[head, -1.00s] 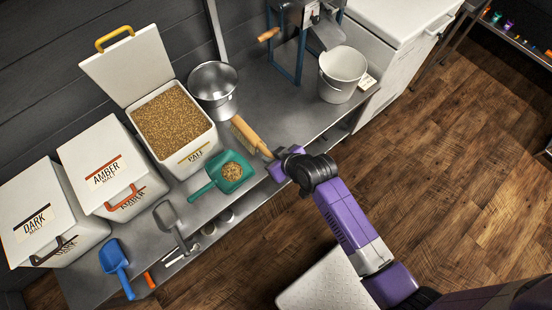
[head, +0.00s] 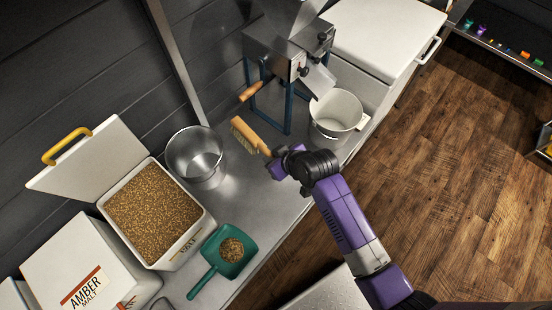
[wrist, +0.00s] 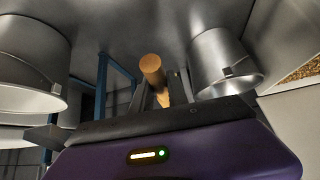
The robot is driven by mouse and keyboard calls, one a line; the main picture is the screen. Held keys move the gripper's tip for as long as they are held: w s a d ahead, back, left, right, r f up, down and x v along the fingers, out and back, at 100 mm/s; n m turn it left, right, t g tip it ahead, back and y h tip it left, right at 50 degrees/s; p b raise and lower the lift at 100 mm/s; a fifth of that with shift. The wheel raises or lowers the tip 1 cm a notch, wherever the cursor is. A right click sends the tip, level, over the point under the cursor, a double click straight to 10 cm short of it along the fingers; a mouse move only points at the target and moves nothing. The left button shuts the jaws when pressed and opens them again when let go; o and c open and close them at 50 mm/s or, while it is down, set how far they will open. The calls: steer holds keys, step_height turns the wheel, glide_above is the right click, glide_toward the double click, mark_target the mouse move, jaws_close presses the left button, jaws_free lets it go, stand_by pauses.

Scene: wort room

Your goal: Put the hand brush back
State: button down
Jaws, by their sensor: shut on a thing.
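The hand brush (head: 246,138) has a wooden body and pale bristles. My gripper (head: 271,161) is shut on its handle and holds it over the bench, between the steel bucket and the grain mill. In the wrist view, the round wooden handle end (wrist: 152,68) shows between the fingers (wrist: 167,92); the bristles are hidden there. I cannot tell how high the brush is above the bench.
The steel bucket (head: 196,160) stands left of the brush. The mill (head: 285,55), with a wooden-handled crank (head: 251,92), and a white bucket (head: 338,112) under its chute stand to the right. The open pale malt bin (head: 190,246) is at left. Bare bench (head: 245,190) lies below the brush.

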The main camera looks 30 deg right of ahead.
steer(key=shift+n+y, duration=0.7)
steer(key=shift+n, duration=0.1)
steer(key=shift+w+d+f+b, duration=0.4)
steer(key=shift+w+f+b, duration=0.8)
steer(key=shift+f, duration=1.3)
steer(key=shift+w+d+f+b, duration=0.4)
steer(key=shift+w+f+b, duration=0.75)
steer(key=shift+f, duration=1.4)
steer(key=shift+w+d+f+b, duration=0.4)
steer(key=shift+w+f+b, duration=0.8)
steer(key=shift+f, duration=1.3)
steer(key=c, duration=1.2)
jaws_free()
steer(key=shift+s, duration=0.1)
steer(key=p+v, duration=0.1)
steer(key=v, duration=0.6)
steer(key=shift+s+r, duration=0.2)
steer(key=shift+r, duration=0.15)
steer(key=shift+d, duration=0.1)
